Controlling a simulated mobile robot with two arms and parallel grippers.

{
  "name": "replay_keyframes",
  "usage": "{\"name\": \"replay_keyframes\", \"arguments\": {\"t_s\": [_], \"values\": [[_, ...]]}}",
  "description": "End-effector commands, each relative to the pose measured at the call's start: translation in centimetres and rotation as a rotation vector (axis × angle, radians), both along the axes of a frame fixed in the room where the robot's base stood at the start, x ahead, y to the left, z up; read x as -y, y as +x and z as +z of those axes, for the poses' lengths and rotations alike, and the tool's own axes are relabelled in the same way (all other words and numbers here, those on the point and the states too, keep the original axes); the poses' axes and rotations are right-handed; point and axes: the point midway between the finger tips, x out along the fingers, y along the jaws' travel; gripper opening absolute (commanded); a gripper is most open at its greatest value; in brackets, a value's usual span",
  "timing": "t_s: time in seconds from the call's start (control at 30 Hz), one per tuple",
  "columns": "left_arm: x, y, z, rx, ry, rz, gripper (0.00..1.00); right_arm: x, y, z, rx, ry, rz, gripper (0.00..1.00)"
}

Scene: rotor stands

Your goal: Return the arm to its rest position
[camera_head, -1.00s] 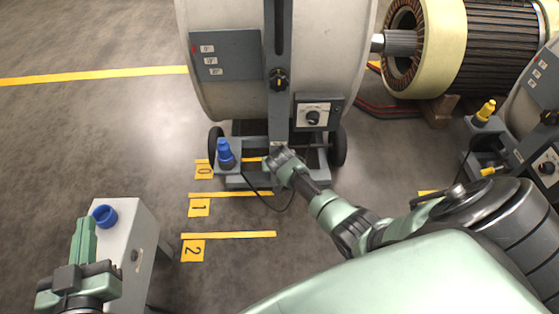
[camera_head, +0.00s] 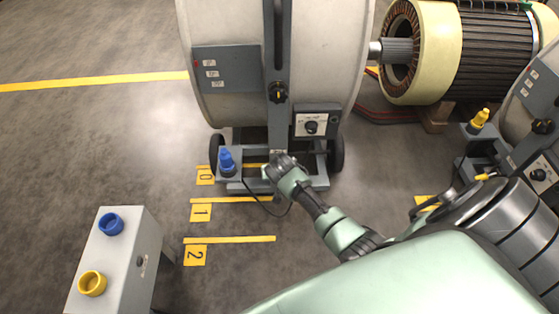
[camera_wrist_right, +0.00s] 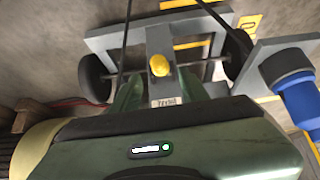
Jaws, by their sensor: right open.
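My right arm reaches in from the lower right in the head view, and its gripper (camera_head: 276,167) is at the foot of the large grey rotor stand (camera_head: 312,182). The right wrist view shows this gripper (camera_wrist_right: 158,92) open, its green fingers apart on either side of the stand's foot post. A round yellow knob (camera_wrist_right: 159,65) shows just beyond and between the fingers; I cannot tell whether they touch the post. My left gripper and arm are not in view.
A grey box (camera_head: 128,239) at lower left bears a blue ring (camera_head: 110,223) and a yellow ring (camera_head: 92,284). A blue plug (camera_head: 227,160) stands on the stand's base. Yellow floor strips, marked 0, 1 and 2, lie in front.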

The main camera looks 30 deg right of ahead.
Motion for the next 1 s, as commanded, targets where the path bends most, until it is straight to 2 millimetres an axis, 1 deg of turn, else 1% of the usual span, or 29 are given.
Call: {"name": "replay_keyframes", "arguments": {"t_s": [0.1, 0.2, 0.77, 0.87, 0.97, 1.0], "values": [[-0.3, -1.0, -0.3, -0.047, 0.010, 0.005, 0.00, -0.1, -0.2, 0.4, 0.000, 0.000, 0.000, 0.44], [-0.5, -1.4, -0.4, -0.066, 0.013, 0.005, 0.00, -0.2, -0.3, 0.4, 0.000, 0.000, 0.000, 0.44], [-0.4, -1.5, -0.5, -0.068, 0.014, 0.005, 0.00, -0.3, -0.4, 0.4, -0.001, 0.000, 0.004, 0.44], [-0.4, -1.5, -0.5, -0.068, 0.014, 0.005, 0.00, -1.0, -1.6, 0.6, -0.014, -0.003, 0.034, 0.44], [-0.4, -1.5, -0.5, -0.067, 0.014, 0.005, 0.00, -2.9, -4.3, 1.3, -0.038, -0.009, 0.109, 0.44], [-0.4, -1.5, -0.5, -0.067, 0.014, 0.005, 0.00, -3.9, -5.9, 1.7, -0.052, -0.012, 0.150, 0.44]]}}
